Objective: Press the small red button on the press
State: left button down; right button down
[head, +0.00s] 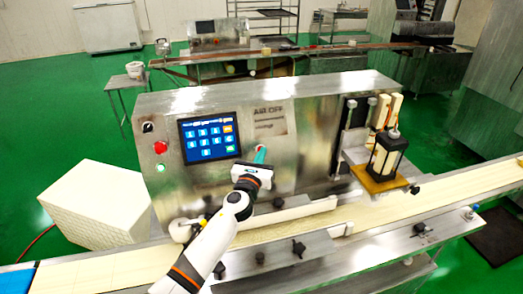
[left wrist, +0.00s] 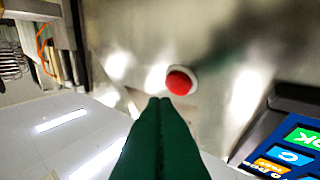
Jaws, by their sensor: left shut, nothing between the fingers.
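The press is a brushed-metal machine (head: 300,95) with a blue touchscreen (head: 209,135) on its front. In the left wrist view the small red button (left wrist: 180,82) is round, with a pale ring, on the metal panel just beyond my fingertips. In the head view only a bit of red (head: 260,147) shows at the fingertips. My left gripper (head: 261,153) is shut and empty, its green fingers pointing at the panel right of the screen. The fingertips also show in the left wrist view (left wrist: 158,101), close to the button; contact cannot be told. My right gripper is out of view.
A larger red knob (head: 160,147) and a green lit button (head: 160,167) sit left of the screen. A conveyor belt (head: 345,218) runs along the front. A black-and-white nozzle unit (head: 387,155) stands at the right. A white box (head: 95,203) is at the left.

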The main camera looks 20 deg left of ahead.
pick_arm(q)
jog(key=shift+w, duration=0.1)
jog(key=shift+w+a+f+b, duration=0.15)
jog(key=shift+w+a+b, duration=0.05)
jog(key=shift+w+b, duration=0.1)
jog(key=shift+w+a+f+b, duration=0.15)
jog(key=shift+w+a+b, duration=0.05)
jog(key=shift+b, duration=0.15)
dwell(0.9)
dwell(0.3)
jog(key=shift+s+d+r+p, duration=0.3)
jog(key=shift+s+d+p, duration=0.05)
jog(key=shift+s+p, duration=0.25)
